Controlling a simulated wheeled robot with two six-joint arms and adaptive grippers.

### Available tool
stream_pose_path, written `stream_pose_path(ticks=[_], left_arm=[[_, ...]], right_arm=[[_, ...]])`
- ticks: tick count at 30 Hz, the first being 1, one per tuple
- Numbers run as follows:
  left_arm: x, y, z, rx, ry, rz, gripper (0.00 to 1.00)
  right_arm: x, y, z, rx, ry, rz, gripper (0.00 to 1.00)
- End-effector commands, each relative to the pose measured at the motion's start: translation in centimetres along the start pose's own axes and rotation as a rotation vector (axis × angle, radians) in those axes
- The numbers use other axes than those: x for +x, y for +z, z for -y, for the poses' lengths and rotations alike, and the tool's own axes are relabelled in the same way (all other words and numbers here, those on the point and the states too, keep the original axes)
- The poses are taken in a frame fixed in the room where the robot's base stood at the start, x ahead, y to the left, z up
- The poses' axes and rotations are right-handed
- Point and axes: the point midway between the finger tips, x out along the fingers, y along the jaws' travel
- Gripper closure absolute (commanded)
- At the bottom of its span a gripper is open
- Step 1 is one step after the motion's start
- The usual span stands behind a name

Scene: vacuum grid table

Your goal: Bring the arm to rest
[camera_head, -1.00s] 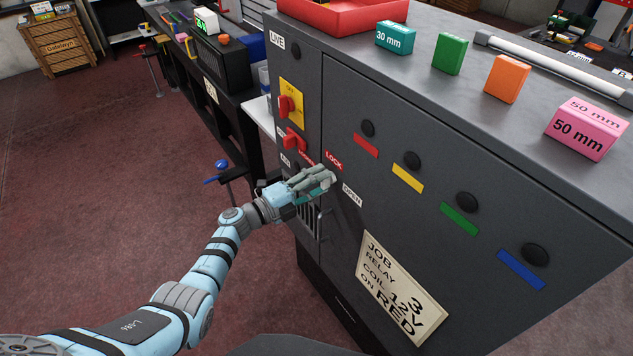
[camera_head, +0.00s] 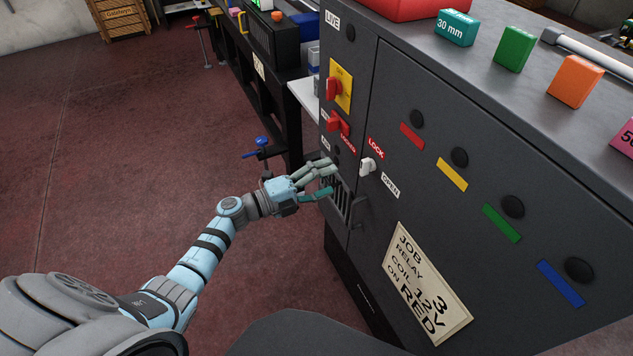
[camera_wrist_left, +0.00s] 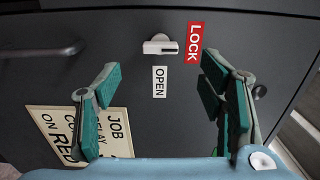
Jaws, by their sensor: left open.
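My left arm comes in from the left in the head view. Its left gripper (camera_head: 326,180) is open and empty, a little in front of the grey cabinet (camera_head: 400,261), near its vent grille. In the left wrist view the green-padded fingers (camera_wrist_left: 164,104) stand wide apart with nothing between them. The white lock knob (camera_head: 367,166) sits on the cabinet door between the red LOCK label and the white OPEN label. It also shows in the left wrist view (camera_wrist_left: 160,45), beyond the fingers and apart from them. My right gripper is not in view.
Red switches (camera_head: 334,88) sit on the cabinet above the gripper. A door handle (camera_head: 359,212) juts out close to it. A JOB card (camera_head: 427,284) is on the door. Coloured blocks (camera_head: 515,49) stand on top. A blue-handled clamp (camera_head: 262,150) is behind; the floor at left is clear.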

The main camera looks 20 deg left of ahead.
Motion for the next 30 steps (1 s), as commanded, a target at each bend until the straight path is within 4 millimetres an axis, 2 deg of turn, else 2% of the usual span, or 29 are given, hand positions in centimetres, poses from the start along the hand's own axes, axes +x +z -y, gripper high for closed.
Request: stream_pose_path(ticks=[3,6,20,22,23,24,26,27,28,29,30], left_arm=[[-2.3,0.0,-0.1,0.001,0.001,0.000,0.37],[-3.1,0.0,0.0,0.000,0.000,0.000,0.37],[-3.2,0.0,0.0,-0.002,-0.001,0.000,0.37],[-3.2,0.8,0.0,-0.020,-0.001,0.036,0.37],[-3.3,1.6,0.0,-0.044,-0.005,0.073,0.37],[-3.7,3.3,-0.3,-0.099,-0.012,0.146,0.37],[-5.0,6.5,-2.1,-0.240,-0.020,0.306,0.37],[-6.5,8.3,-4.8,-0.371,-0.014,0.433,0.37],[-7.9,9.2,-7.3,-0.473,-0.002,0.529,0.37],[-9.5,9.7,-10.1,-0.575,0.016,0.622,0.37],[-11.9,9.6,-14.1,-0.702,0.048,0.741,0.37]], right_arm=[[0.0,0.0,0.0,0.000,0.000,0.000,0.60],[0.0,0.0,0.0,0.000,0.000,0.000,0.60],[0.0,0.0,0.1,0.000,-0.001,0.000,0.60],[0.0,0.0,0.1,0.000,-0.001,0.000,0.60],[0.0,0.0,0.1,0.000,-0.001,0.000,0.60],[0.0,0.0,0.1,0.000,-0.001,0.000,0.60],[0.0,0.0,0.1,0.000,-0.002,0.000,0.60],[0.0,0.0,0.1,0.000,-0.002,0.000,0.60],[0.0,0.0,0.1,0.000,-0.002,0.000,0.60],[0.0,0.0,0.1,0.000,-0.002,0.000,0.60],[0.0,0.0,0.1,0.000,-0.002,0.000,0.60]])
